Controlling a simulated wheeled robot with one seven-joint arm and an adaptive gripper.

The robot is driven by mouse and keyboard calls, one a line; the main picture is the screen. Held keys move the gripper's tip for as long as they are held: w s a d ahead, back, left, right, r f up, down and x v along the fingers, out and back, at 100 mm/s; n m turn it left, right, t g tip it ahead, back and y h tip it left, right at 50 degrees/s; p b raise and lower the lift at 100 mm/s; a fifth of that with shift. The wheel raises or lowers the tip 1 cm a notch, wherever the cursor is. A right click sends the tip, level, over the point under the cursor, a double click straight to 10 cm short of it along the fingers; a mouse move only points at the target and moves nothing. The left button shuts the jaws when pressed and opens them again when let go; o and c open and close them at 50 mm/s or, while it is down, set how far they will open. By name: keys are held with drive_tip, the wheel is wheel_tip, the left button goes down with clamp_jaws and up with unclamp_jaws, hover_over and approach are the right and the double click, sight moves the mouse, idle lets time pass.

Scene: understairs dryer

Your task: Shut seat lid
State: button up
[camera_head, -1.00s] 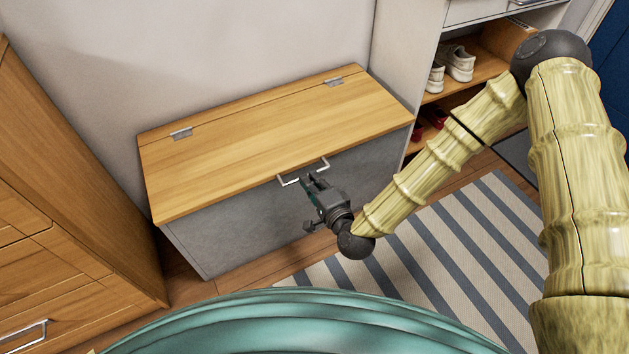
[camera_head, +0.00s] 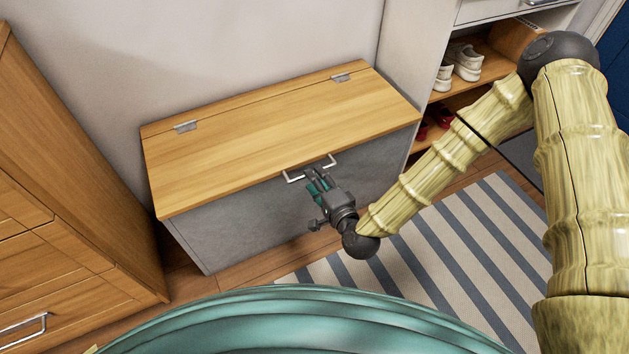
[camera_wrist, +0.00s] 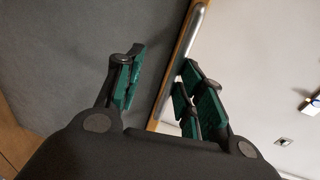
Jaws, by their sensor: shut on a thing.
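The seat lid (camera_head: 270,125) is a wooden board hinged at the back on a grey bench box (camera_head: 240,225). It lies about level over the box; I cannot tell whether a small gap is left under its front edge. A pale metal bar handle (camera_head: 293,179) sits at the middle of the front edge. My gripper (camera_head: 318,180) is at this handle, shut on it, in front of the box. In the wrist view, my gripper's green-padded fingers (camera_wrist: 160,85) are on either side of the lid's edge and handle (camera_wrist: 192,32); the fingers partly hide the contact.
A wooden drawer cabinet (camera_head: 65,200) stands close on the left. A shelf unit with white shoes (camera_head: 465,62) and red shoes (camera_head: 440,117) stands on the right. A striped rug (camera_head: 450,240) covers the floor in front. A wall (camera_head: 200,50) is behind the bench.

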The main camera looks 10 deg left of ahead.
drive_tip(key=shift+s+d+f, duration=0.1)
drive_tip(key=shift+s, duration=0.1)
drive_tip(key=v, duration=1.1)
drive_tip(key=shift+s+d, duration=0.2)
drive_tip(key=shift+s, duration=0.1)
drive_tip(key=s+d+f+n+g+h, duration=0.6)
drive_tip(key=s+d+f+n+g, duration=0.3)
drive_tip(key=s+d+f, duration=0.75)
drive_tip(key=s+d+f+n+g+h, duration=0.1)
drive_tip(key=s+d+f+g+h, duration=0.15)
drive_tip(key=s+d+g, duration=0.4)
wheel_tip(320, 180, up, 30)
drive_tip(key=w+d+t+p, duration=0.1)
drive_tip(key=t+p, duration=0.2)
drive_tip(key=p, duration=2.7)
drive_tip(key=shift+w+h, duration=0.35)
drive_tip(key=shift+w, duration=0.05)
drive_tip(key=shift+d+f, duration=0.1)
drive_tip(key=shift+f, duration=0.05)
